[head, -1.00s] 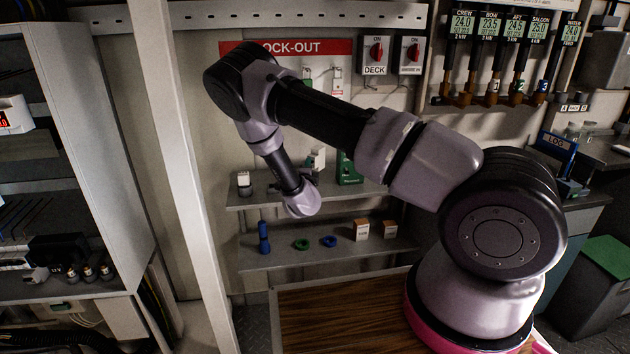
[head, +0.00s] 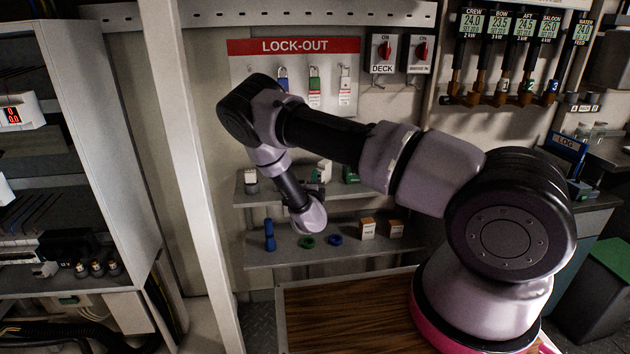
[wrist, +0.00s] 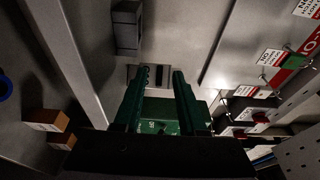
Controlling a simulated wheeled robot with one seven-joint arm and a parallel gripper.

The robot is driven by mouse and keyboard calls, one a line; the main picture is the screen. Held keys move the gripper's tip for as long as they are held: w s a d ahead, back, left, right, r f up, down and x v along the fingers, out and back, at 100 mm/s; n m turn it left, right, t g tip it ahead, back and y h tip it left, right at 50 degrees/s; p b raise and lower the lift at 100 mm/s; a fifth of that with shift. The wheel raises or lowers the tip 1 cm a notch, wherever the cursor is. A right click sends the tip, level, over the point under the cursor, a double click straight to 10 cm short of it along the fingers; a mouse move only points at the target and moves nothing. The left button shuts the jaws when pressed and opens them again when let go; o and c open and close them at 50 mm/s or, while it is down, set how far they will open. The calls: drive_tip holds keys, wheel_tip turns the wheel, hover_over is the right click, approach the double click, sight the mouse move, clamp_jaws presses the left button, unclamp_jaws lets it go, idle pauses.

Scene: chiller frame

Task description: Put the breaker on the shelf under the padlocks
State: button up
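My gripper (wrist: 162,72) shows from above in the wrist view, its two dark green fingers apart over the upper shelf (wrist: 190,50). A small grey block with dark slots, perhaps the breaker (wrist: 159,78), shows at the fingertips, partly behind the left finger. I cannot tell whether the fingers grip it. In the head view a pale block (head: 324,167) shows at the upper shelf (head: 241,198), just behind my wrist, which hides most of the gripper. Blue, green and pale padlocks (head: 314,82) hang on the lock-out board above that shelf.
A green box (head: 351,174) stands right of the pale block; it also shows below the fingers (wrist: 160,112). Another small block (head: 251,181) stands at the shelf's left end. The lower shelf holds a blue torch-like item (head: 269,236), two rings and small boxes (head: 368,229).

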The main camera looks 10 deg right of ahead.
drive_tip(key=shift+r, duration=0.15)
drive_tip(key=v, duration=1.2)
drive_tip(key=w+d+r+m+g, duration=0.1)
drive_tip(key=w+r+g, duration=0.15)
drive_tip(key=r, duration=0.25)
drive_tip(key=w+d+r+g, duration=0.1)
drive_tip(key=r+g, duration=0.3)
drive_tip(key=r, duration=0.1)
drive_tip(key=s+d+r+n+g+y, duration=0.1)
drive_tip(key=s+r+n+y, duration=0.15)
drive_tip(key=r, duration=0.65)
drive_tip(key=s+d+r+n+g+y, duration=0.1)
drive_tip(key=s+r+n+y, duration=0.15)
drive_tip(key=r, duration=0.55)
drive_tip(key=s+d+r+n+g+y, duration=0.1)
drive_tip(key=s+d+r+n, duration=0.15)
drive_tip(key=s+r, duration=0.35)
drive_tip(key=s+d+r+n+y, duration=0.1)
drive_tip(key=s+r+n, duration=0.35)
drive_tip(key=r, duration=0.25)
drive_tip(key=s+d+r+n, duration=0.2)
drive_tip(key=s, duration=0.6)
drive_tip(key=s+d+r+n+g, duration=0.1)
drive_tip(key=s+d+n, duration=0.1)
drive_tip(key=s, duration=0.7)
drive_tip(key=shift+d+r+n+h, duration=0.3)
drive_tip(key=shift+r+n, duration=0.05)
drive_tip(key=shift+n, duration=0.45)
